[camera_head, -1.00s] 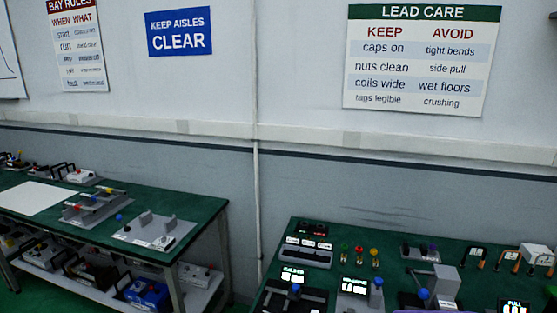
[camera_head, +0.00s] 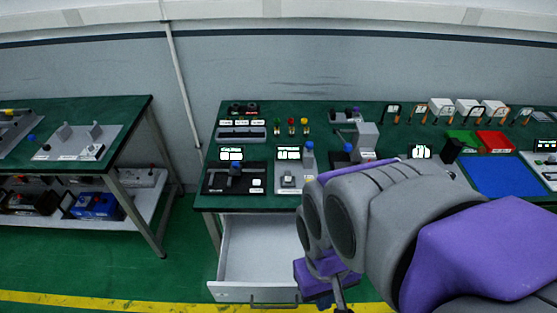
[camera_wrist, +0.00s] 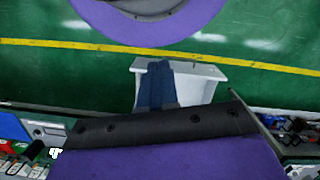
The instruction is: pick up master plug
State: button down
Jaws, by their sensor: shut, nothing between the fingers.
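I cannot tell which of the small parts on the workbench (camera_head: 380,198) is the master plug. Colored connectors, red, green and yellow, stand at its back left; the red one (camera_head: 291,121) is in the middle. Several small devices with blue knobs are nearer the front, such as one at the front left (camera_head: 235,168). My gripper (camera_wrist: 157,85) is shut and empty in the wrist view, in front of an open white drawer (camera_wrist: 205,71). In the head view my arm hides part of the bench front and drawer.
The drawer (camera_head: 258,252) stands pulled out below the bench's left end; its visible part looks empty. A second green table (camera_head: 120,118) with a lower shelf stands at the left. Red (camera_head: 495,141) and blue (camera_head: 497,176) mats lie on the bench's right. Green floor between the tables is clear.

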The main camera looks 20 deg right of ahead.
aim_at(288, 179)
jog(key=i+j, duration=0.1)
jog(key=j, duration=0.35)
jog(key=i+j, duration=0.15)
jog(key=j, duration=0.35)
jog(key=i+j+z, duration=0.1)
jog(key=j, duration=0.35)
